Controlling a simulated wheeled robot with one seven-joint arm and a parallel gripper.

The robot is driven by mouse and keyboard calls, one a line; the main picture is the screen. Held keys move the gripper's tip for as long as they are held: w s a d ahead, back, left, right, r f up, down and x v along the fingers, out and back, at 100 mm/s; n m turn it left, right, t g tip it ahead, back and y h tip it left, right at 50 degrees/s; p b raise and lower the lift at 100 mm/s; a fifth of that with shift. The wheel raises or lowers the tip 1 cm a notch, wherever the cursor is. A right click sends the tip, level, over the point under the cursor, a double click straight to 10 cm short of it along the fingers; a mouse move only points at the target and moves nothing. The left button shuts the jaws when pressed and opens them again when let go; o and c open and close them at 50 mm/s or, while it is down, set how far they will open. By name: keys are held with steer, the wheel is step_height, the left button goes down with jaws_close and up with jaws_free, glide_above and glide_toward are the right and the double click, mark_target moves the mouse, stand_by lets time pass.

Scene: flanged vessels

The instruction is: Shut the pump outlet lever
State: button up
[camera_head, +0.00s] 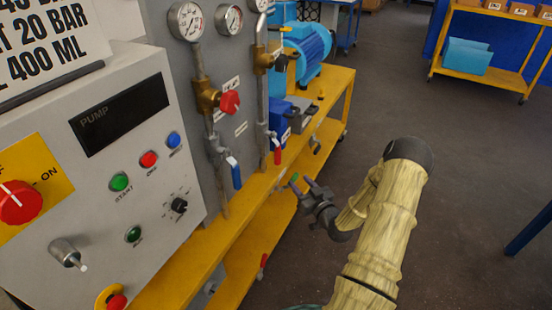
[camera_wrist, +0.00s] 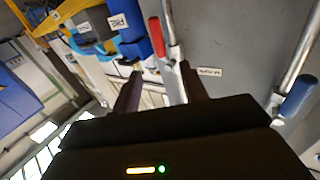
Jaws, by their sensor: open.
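A red lever handle (camera_head: 277,153) hangs on the right vertical pipe of the grey panel, pointing down. It also shows in the wrist view (camera_wrist: 157,36), just beyond my fingertips. A blue lever handle (camera_head: 235,174) is on the left pipe; the wrist view shows a blue lever (camera_wrist: 298,96) at the right. The labels are too small to read, so I cannot tell which lever is the pump outlet. My gripper (camera_head: 302,184) is open and empty, to the lower right of the red lever. Its two fingers (camera_wrist: 161,82) point at the pipes, apparently not touching the lever.
The yellow bench edge (camera_head: 232,232) runs below the pipes. A control box (camera_head: 130,165) with buttons stands at left. A red valve knob (camera_head: 230,102) and gauges are above. A blue pump motor (camera_head: 308,45) is behind.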

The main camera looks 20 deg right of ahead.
mark_target(279, 157)
steer(key=shift+s+d, duration=0.1)
steer(key=shift+d, duration=0.15)
steer(key=w, duration=0.5)
steer(key=w+a, duration=0.1)
steer(key=w, duration=1.1)
steer(key=shift+w+a, duration=0.2)
steer(key=shift+w, duration=0.05)
steer(key=shift+c, duration=0.2)
jaws_close()
